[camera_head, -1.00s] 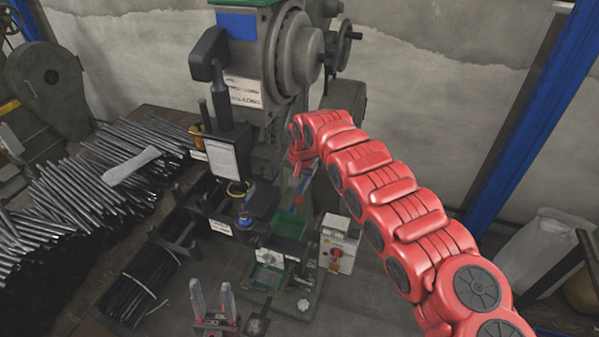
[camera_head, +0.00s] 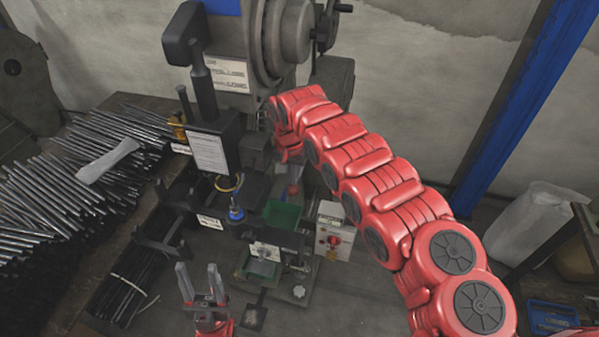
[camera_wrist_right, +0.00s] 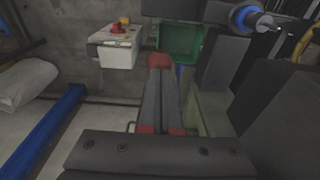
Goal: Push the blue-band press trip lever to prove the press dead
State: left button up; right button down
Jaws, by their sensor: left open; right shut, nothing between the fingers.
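The press (camera_head: 232,45) with a blue band at its top edge stands at the back centre in the head view. A black arm with a knob-like end (camera_head: 185,40) rises on its left side. A blue-collared part (camera_head: 236,213) sits lower on its front, and a similar blue ring with a metal tip (camera_wrist_right: 245,18) shows in the wrist view. I cannot tell which part is the trip lever. My right gripper (camera_head: 293,188) is shut and empty before the press, partly hidden by its arm; its fingers (camera_wrist_right: 160,62) point towards a green bin. My left gripper (camera_head: 199,284) is open and empty, low in front.
The green bin (camera_head: 283,215) and a pale control box (camera_head: 334,238) with a red button stand below the press. A pile of metal rods (camera_head: 50,190) covers the bench at left. A blue post (camera_head: 515,110) rises at right.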

aim_at(292, 188)
jog(key=shift+d+f, duration=0.1)
dwell(0.3)
jog(key=shift+s+f+b, duration=0.15)
jog(key=shift+f+b, duration=0.15)
jog(key=shift+f, duration=0.65)
jog(key=shift+f+b, duration=0.45)
jog(key=shift+f, duration=0.4)
jog(key=shift+s, duration=0.1)
